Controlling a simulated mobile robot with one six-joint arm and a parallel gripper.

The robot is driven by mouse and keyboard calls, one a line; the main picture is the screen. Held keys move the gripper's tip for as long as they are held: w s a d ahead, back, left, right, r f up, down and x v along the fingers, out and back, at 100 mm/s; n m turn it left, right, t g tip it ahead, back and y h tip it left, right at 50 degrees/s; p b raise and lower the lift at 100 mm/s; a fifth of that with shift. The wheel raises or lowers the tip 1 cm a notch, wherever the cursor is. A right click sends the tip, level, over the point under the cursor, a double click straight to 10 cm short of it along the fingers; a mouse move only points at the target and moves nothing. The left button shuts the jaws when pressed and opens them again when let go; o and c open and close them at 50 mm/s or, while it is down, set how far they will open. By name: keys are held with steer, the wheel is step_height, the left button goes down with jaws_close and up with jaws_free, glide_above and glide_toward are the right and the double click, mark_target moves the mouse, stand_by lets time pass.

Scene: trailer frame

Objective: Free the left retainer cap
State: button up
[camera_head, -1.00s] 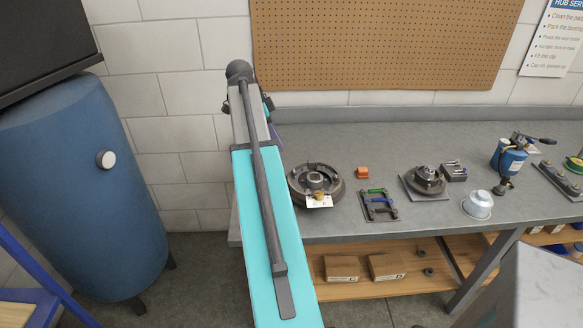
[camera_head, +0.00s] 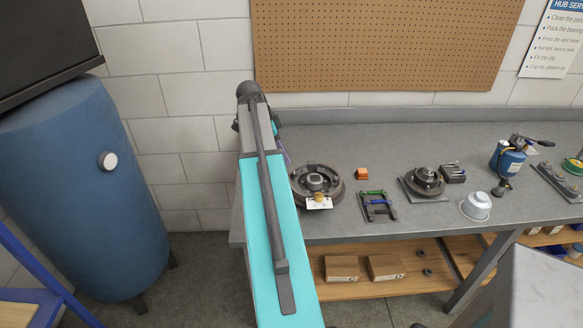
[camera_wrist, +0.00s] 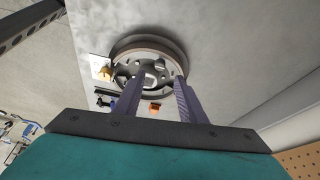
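The left dark brake drum (camera_head: 335,192) lies on the bench, with a light grey cap-like piece (camera_head: 315,181) at its centre. A brass piece (camera_head: 318,197) and a white tag (camera_head: 321,204) sit at its front. In the wrist view the drum (camera_wrist: 128,43) is ahead, and the grey centre piece (camera_wrist: 150,80) shows between my purple fingertips. My gripper (camera_wrist: 159,82) is open with nothing between its fingers, apparently apart from the drum. In the head view my arm mostly hides the gripper. Which part is the retainer cap is hard to tell.
To the right on the bench (camera_head: 400,140) are an orange block (camera_head: 362,174), a coloured-handled tool rack (camera_head: 377,205), a second hub (camera_head: 424,180), a silver cup (camera_head: 477,206) and a blue canister (camera_head: 508,160). A blue tank (camera_head: 80,190) stands left. The back of the bench is clear.

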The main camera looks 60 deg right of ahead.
mark_target(294, 172)
steer(key=shift+p+x, duration=1.05)
steer(key=shift+x, duration=3.05)
jaws_close()
